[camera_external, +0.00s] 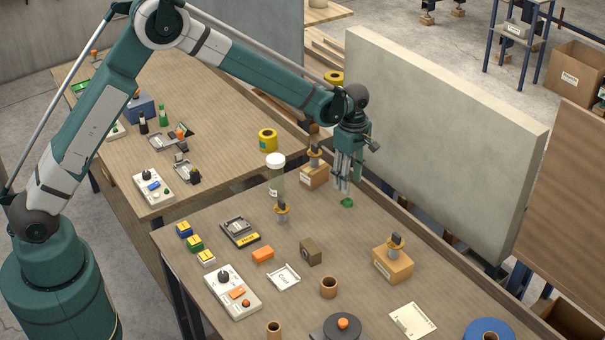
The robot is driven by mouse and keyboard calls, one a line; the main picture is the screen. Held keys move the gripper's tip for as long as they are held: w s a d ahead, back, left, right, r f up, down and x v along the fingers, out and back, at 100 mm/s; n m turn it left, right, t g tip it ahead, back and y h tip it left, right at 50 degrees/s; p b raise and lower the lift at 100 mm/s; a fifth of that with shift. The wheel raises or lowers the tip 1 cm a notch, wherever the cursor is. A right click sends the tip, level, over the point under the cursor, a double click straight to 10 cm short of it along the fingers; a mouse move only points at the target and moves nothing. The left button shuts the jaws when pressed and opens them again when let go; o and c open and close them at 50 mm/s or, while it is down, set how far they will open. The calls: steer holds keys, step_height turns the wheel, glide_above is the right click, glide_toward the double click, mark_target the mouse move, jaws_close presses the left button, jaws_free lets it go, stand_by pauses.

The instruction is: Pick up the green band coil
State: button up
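A small green coil (347,203) lies on the near table, close to its far edge. My gripper (343,188) points down just above it and slightly to its left in the picture. The fingers appear close to the coil, but I cannot tell whether they touch it. The gap between the fingertips is too small in this view to tell whether they are open or shut. Nothing is clearly seen held between them.
A clear jar with a white lid (276,175) and a cardboard box (314,176) stand left of the gripper. Another box (393,263) is nearer, to the right. A grey panel (440,140) rises behind the table. Table surface below the coil is clear.

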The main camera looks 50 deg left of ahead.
mark_target(348, 201)
steer(key=shift+f, duration=0.15)
steer(key=shift+f, duration=1.15)
steer(key=shift+f, duration=0.1)
steer(key=shift+f, duration=2.5)
steer(key=shift+c, duration=0.7)
steer(key=c, duration=0.6)
